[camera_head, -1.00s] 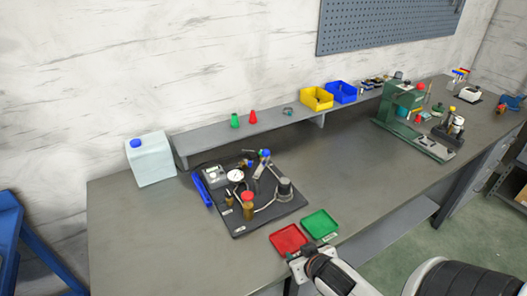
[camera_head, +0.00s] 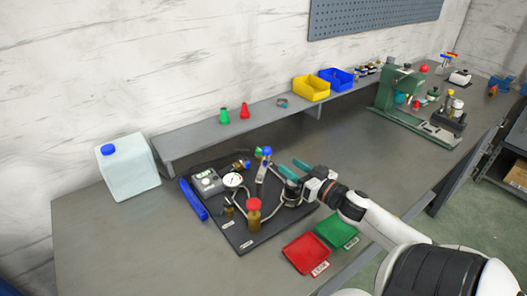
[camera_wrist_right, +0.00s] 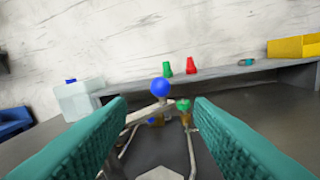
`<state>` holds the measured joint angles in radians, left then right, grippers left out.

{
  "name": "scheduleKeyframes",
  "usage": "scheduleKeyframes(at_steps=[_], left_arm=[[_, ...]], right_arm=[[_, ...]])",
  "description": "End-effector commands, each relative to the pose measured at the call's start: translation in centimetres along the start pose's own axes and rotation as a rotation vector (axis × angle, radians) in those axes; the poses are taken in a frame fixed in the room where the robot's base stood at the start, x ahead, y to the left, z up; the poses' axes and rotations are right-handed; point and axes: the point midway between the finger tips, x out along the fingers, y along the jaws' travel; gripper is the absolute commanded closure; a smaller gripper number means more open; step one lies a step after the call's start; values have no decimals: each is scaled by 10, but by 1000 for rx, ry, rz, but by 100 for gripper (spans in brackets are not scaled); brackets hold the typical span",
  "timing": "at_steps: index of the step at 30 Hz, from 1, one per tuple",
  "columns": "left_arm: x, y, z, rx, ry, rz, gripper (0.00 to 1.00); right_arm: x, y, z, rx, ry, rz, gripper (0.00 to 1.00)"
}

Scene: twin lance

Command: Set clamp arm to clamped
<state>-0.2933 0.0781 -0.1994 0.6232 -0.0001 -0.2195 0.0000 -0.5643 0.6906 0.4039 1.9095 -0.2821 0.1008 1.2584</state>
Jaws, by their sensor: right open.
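The clamp arm (camera_head: 262,173) is a grey metal lever with a blue ball knob (camera_head: 266,151), standing up from a black base plate (camera_head: 228,231) on the bench. In the right wrist view the blue knob (camera_wrist_right: 160,88) shows between the finger pads, beyond their tips, with the grey lever (camera_wrist_right: 147,112) slanting below it. My right gripper (camera_head: 294,169) is open and empty, its teal fingers pointing at the clamp arm from the right, apart from it in the head view. The gripper partly hides the plate's right side. My left gripper is out of view.
The plate carries a dial gauge (camera_head: 233,180), a grey box (camera_head: 207,183) and a red-capped brass bottle (camera_head: 254,215). Red (camera_head: 306,254) and green (camera_head: 336,231) trays lie in front. A white jug (camera_head: 128,170) stands left. A shelf (camera_head: 190,142) runs behind.

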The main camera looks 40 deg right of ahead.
Motion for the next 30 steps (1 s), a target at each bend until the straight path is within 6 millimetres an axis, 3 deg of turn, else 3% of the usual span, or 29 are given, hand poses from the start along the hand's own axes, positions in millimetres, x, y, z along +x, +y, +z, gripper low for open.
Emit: scheduleKeyframes(at_steps=[6, 15, 22, 30], left_arm=[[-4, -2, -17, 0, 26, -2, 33], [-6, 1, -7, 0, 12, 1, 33], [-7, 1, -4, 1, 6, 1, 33], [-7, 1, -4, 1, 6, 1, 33]], right_arm=[[38, 0, 3, -2, -4, 0, 53], [86, 0, 2, -2, -3, -2, 53], [105, 0, 1, -1, -1, -3, 53], [108, 0, 0, -2, 1, -3, 53]])
